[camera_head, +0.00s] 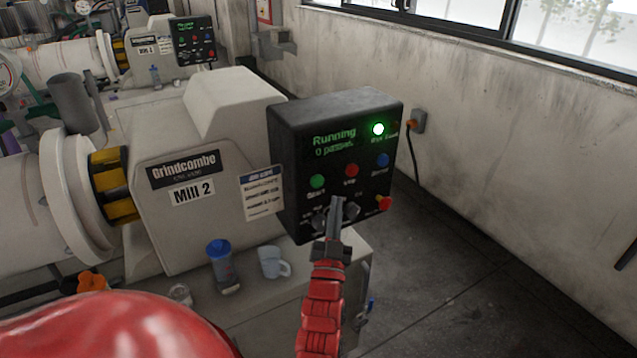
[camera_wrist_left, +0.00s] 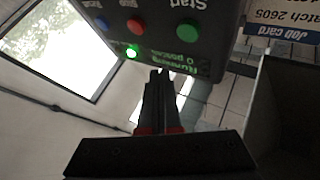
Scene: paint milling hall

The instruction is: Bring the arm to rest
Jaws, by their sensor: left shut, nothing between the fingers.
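My left gripper (camera_head: 336,215) is red with dark fingers. In the head view it is in front of the lower part of a black control box (camera_head: 290,135), its fingertips just below the red button (camera_head: 351,170). It is shut and empty. In the left wrist view the closed fingers (camera_wrist_left: 160,75) point toward the control box (camera_wrist_left: 215,25), which appears upside down. Whether the fingertips touch the box cannot be told. The display reads "Running" and a green lamp (camera_head: 378,129) is lit. My right gripper is not in view.
The Mill 2 machine (camera_head: 215,135) stands left of the box, with a job card (camera_head: 262,192) on it. A blue-lidded bottle (camera_head: 222,265) and a pale mug (camera_head: 272,262) stand below it. Bare floor (camera_head: 470,250) and a wall (camera_head: 500,120) with windows lie to the right.

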